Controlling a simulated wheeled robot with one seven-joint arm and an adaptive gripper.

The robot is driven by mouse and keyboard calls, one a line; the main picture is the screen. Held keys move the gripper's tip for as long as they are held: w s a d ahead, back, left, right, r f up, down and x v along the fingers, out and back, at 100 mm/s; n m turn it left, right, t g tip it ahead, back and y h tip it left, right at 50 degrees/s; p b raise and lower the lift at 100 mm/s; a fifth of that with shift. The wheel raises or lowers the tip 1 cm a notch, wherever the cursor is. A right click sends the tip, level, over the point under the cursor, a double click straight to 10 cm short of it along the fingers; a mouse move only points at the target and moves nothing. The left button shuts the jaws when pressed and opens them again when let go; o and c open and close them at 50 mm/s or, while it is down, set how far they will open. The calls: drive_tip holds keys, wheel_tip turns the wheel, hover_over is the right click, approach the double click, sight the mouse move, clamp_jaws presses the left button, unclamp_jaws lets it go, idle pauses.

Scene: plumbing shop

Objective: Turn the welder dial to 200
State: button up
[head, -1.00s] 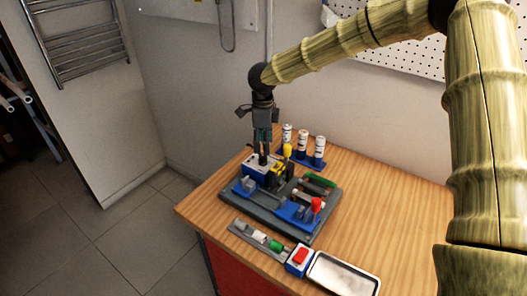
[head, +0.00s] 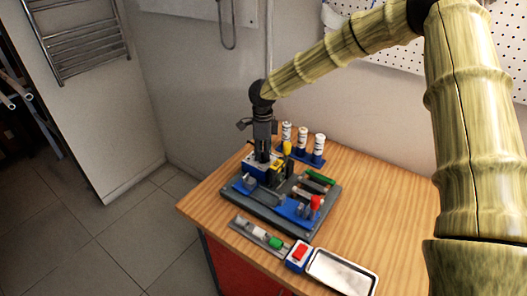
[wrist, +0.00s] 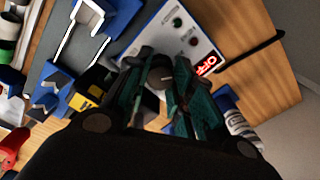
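The welder (head: 253,168) is a white-topped blue box at the back left of the grey board. In the wrist view its white panel (wrist: 186,20) carries a red-lit display (wrist: 207,65), which seems to read OFF, and small round indicators. The dial (wrist: 160,77) is a round dark grey knob with a light mark. My gripper (head: 262,160) points down over the welder. In the wrist view my gripper's teal fingers (wrist: 160,70) are apart, one on each side of the dial; I cannot tell whether they touch it.
The grey board (head: 270,222) holds blue holders and a red-topped part (head: 316,202). White canisters (head: 302,140) stand behind it. A metal tray (head: 342,272) and a blue box with a red top (head: 299,254) are at the front. The table's right side is clear.

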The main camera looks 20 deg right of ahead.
clamp_jaws()
drive_tip(key=shift+r+n+p, duration=0.2)
drive_tip(key=shift+n+p, duration=0.5)
drive_tip(key=shift+p, duration=0.1)
drive_tip(key=shift+f+n+p, duration=0.15)
drive_tip(key=shift+n+p, duration=0.55)
drive_tip(key=shift+n, duration=0.5)
drive_tip(key=shift+w, duration=0.1)
drive_tip(key=o, duration=0.9)
unclamp_jaws()
drive_tip(key=shift+o, duration=0.2)
wheel_tip(320, 180, up, 12)
drive_tip(key=shift+d, duration=0.1)
